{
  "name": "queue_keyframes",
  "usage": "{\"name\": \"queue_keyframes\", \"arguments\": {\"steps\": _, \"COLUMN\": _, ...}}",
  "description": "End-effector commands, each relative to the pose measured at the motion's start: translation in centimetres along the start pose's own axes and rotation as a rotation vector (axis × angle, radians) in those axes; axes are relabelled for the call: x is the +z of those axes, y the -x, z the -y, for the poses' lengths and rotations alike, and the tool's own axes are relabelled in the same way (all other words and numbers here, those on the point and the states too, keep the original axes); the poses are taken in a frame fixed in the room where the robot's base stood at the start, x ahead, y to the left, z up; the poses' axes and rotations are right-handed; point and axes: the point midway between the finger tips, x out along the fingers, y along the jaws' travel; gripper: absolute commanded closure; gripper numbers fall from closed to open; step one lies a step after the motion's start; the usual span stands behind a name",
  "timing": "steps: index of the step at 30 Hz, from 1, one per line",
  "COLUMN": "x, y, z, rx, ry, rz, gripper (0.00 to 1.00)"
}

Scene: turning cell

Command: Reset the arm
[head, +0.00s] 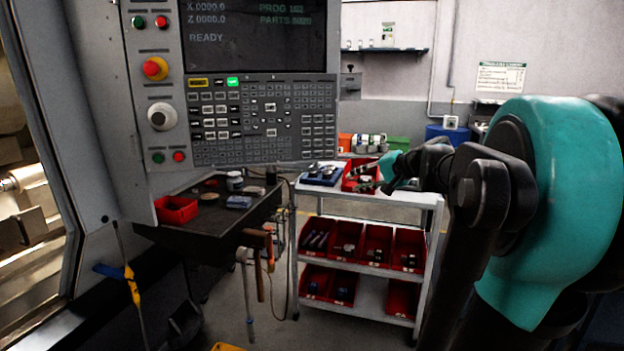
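My arm, teal and black, fills the right side of the head view and reaches away toward the white trolley (405,194). My gripper (362,176) is small and far off, at the arm's end above the trolley's top shelf. It overlaps a red bin (352,184) there in the picture. I cannot tell whether the fingers are open or shut, or whether they touch or hold anything.
A machine control panel (262,122) with buttons and a screen stands large at left. Below it, a dark bench (215,222) carries a red tray (176,210). Open floor shows between bench and trolley.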

Motion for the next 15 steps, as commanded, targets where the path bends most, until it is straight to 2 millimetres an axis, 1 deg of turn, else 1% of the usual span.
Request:
{"name": "queue_keyframes", "arguments": {"steps": 1, "x": 2.4, "y": -0.9, "z": -2.5, "rx": 0.055, "ry": 0.043, "rz": 0.026, "gripper": 0.72}}
{"name": "queue_keyframes", "arguments": {"steps": 2, "x": 3.7, "y": -1.3, "z": -4.1, "rx": 0.093, "ry": 0.071, "rz": 0.041, "gripper": 0.72}}
{"name": "queue_keyframes", "arguments": {"steps": 3, "x": 5.5, "y": -1.7, "z": -6.2, "rx": 0.143, "ry": 0.109, "rz": 0.061, "gripper": 0.72}}
{"name": "queue_keyframes", "arguments": {"steps": 5, "x": 8.1, "y": -2.1, "z": -9.5, "rx": 0.218, "ry": 0.167, "rz": 0.089, "gripper": 0.72}}
{"name": "queue_keyframes", "arguments": {"steps": 6, "x": 9.7, "y": -2.2, "z": -11.7, "rx": 0.269, "ry": 0.206, "rz": 0.106, "gripper": 0.72}}
{"name": "queue_keyframes", "arguments": {"steps": 7, "x": 11.0, "y": -2.3, "z": -13.4, "rx": 0.307, "ry": 0.237, "rz": 0.120, "gripper": 0.72}}
{"name": "queue_keyframes", "arguments": {"steps": 8, "x": 12.2, "y": -2.2, "z": -15.1, "rx": 0.347, "ry": 0.268, "rz": 0.133, "gripper": 0.72}}
{"name": "queue_keyframes", "arguments": {"steps": 9, "x": 13.8, "y": -2.0, "z": -17.4, "rx": 0.400, "ry": 0.310, "rz": 0.150, "gripper": 0.72}}
{"name": "queue_keyframes", "arguments": {"steps": 10, "x": 15.0, "y": -1.8, "z": -19.1, "rx": 0.440, "ry": 0.342, "rz": 0.163, "gripper": 0.72}}
{"name": "queue_keyframes", "arguments": {"steps": 11, "x": 16.1, "y": -1.5, "z": -20.7, "rx": 0.480, "ry": 0.375, "rz": 0.173, "gripper": 0.72}}
{"name": "queue_keyframes", "arguments": {"steps": 12, "x": 17.4, "y": -1.0, "z": -22.9, "rx": 0.531, "ry": 0.417, "rz": 0.187, "gripper": 0.72}}
{"name": "queue_keyframes", "arguments": {"steps": 15, "x": 20.2, "y": 0.6, "z": -27.6, "rx": 0.650, "ry": 0.514, "rz": 0.216, "gripper": 0.72}}
